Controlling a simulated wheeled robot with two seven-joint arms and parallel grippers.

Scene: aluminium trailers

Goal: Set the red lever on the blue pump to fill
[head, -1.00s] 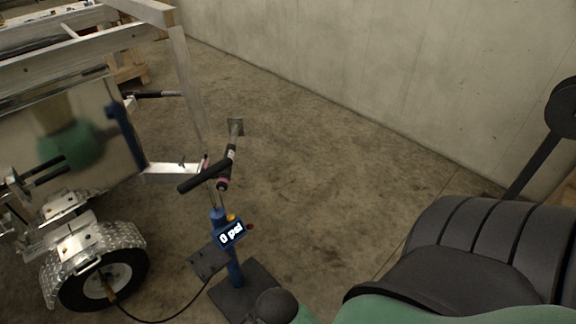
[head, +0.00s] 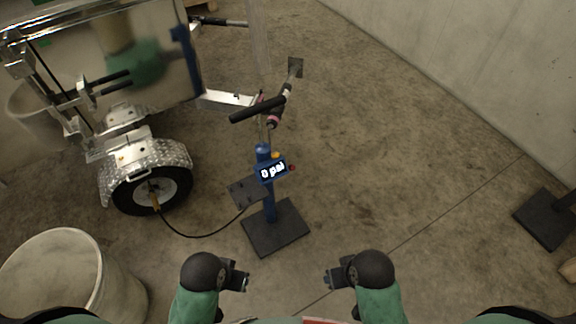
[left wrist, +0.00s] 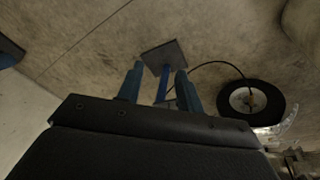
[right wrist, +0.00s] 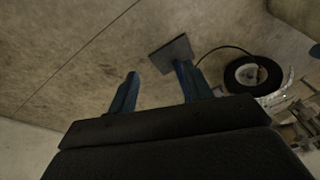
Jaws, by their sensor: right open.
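The blue pump (head: 268,195) stands upright on a dark square base plate, ahead of me in the middle of the head view. Its display (head: 272,171) reads 0 psi. A small red part (head: 292,167), perhaps the red lever, shows at the display's right side; its setting is too small to tell. My left gripper (head: 246,281) and my right gripper (head: 328,279) are both in front of the pump, apart from it and empty. In the left wrist view the fingers (left wrist: 158,82) are spread; in the right wrist view they (right wrist: 160,85) are spread too.
A black hose (head: 200,235) runs from the pump to the trailer wheel (head: 150,188) at left. A black-handled bar (head: 257,109) shows just above the pump. A pale bin (head: 60,270) stands at lower left. Floor right of the pump is clear up to a dark stand (head: 548,218).

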